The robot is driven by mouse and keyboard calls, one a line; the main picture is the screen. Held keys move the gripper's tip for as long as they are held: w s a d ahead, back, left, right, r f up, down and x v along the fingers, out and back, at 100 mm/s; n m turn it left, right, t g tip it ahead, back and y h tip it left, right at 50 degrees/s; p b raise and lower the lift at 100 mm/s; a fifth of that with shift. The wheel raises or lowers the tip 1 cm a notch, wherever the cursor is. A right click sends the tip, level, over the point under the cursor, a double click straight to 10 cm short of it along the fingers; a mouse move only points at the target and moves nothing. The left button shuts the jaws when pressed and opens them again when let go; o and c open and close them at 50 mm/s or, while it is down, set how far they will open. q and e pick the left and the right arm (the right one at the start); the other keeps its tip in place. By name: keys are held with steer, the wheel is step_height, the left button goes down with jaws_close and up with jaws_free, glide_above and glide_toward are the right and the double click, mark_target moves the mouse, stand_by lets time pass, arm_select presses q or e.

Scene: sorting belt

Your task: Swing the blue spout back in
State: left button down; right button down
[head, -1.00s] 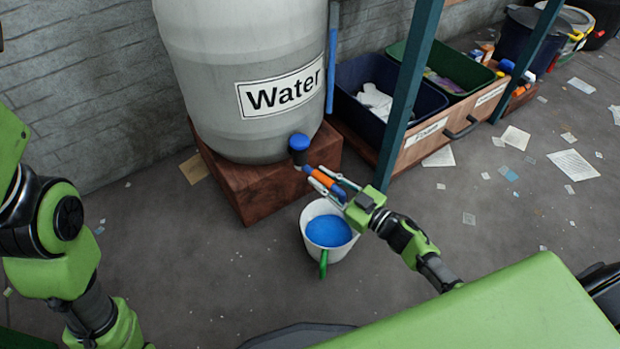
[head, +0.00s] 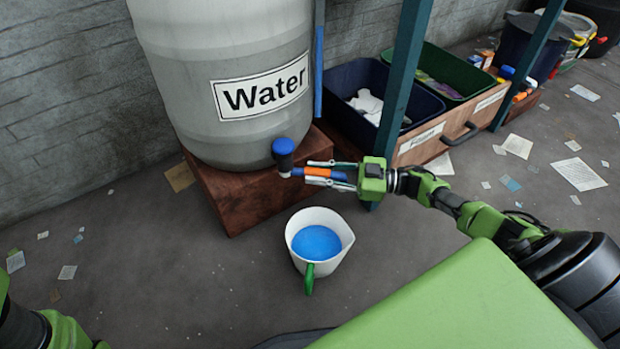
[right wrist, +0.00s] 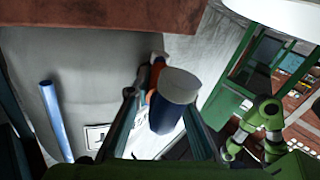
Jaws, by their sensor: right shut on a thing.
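The blue spout (head: 338,176) with its orange band (head: 316,172) sticks out to the right from the blue-capped tap (head: 283,147) at the foot of the water barrel (head: 215,60). My right gripper (head: 318,173) is shut on the spout, one finger on each side. In the right wrist view the spout's blue tube (right wrist: 166,118) with a grey end lies between the fingers (right wrist: 160,100). A white jug (head: 336,264) with a green handle and blue liquid stands on the floor below, nearer to me. My left gripper is not in view.
The barrel stands on a reddish-brown block (head: 240,205). A green post (head: 399,90) rises just right of the gripper, in front of a wooden bin frame (head: 425,145) with bins. Papers are scattered over the floor.

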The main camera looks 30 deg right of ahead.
steer(key=shift+w+d, duration=0.1)
stand_by(0.3)
steer(key=c, duration=1.8)
jaws_free()
steer(key=v, duration=1.2)
